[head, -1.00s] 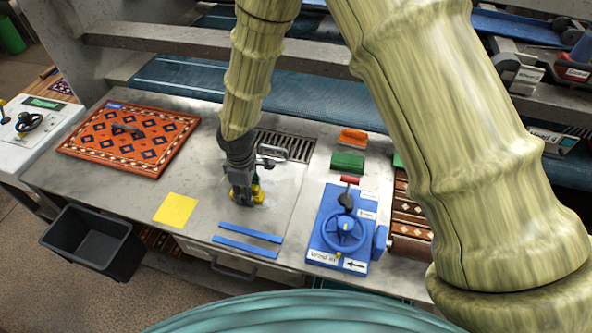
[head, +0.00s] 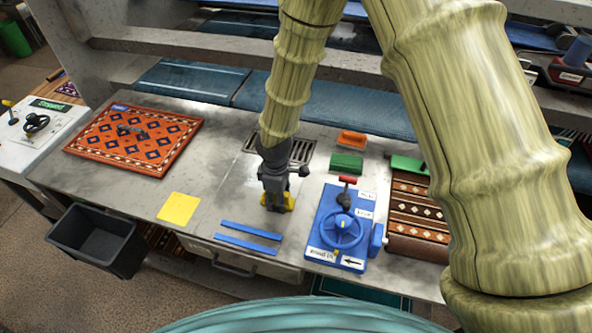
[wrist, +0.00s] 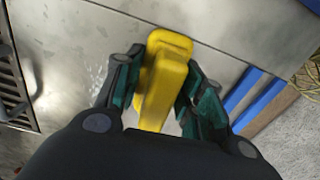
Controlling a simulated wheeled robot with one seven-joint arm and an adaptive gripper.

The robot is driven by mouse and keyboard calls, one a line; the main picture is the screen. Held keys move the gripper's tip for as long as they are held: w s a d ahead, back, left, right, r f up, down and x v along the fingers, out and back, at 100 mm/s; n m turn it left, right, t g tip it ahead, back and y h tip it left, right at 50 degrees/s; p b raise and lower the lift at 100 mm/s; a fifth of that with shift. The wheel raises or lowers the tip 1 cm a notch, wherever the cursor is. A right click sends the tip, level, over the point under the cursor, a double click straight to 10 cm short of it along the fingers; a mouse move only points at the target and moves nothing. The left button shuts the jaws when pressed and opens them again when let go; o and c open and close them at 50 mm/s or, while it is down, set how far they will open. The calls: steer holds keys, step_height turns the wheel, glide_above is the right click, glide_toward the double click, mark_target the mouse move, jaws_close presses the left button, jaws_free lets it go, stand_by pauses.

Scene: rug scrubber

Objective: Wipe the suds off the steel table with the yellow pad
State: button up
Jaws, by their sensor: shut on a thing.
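My gripper (head: 276,197) is low over the steel table (head: 222,165), between the drain grate and the blue strips. It is shut on the yellow pad (wrist: 166,78), gripping its upright yellow handle in the wrist view. The pad (head: 290,199) shows only in part behind the fingers in the head view. Its base appears to be at the table surface, though contact is hard to tell. Faint whitish suds (wrist: 92,72) show on the steel beside the pad in the wrist view. In the head view the suds are too faint to make out.
A flat yellow square (head: 179,208) and blue strips (head: 249,237) lie near the front edge. A blue wheel panel (head: 341,229) stands right. Behind are a drain grate (head: 300,150), a green block (head: 346,164) and an orange tray (head: 352,139). A patterned rug (head: 134,138) lies left.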

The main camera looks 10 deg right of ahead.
mark_target(288, 195)
steer(key=shift+s+d, duration=0.3)
steer(key=shift+d, duration=0.45)
steer(key=shift+s+d, duration=0.25)
steer(key=shift+d, duration=0.45)
step_height(288, 195, up, 3)
steer(key=shift+r+p, duration=0.15)
steer(key=shift+p, duration=0.8)
steer(key=shift+r+p, duration=1.95)
steer(key=shift+r, duration=0.65)
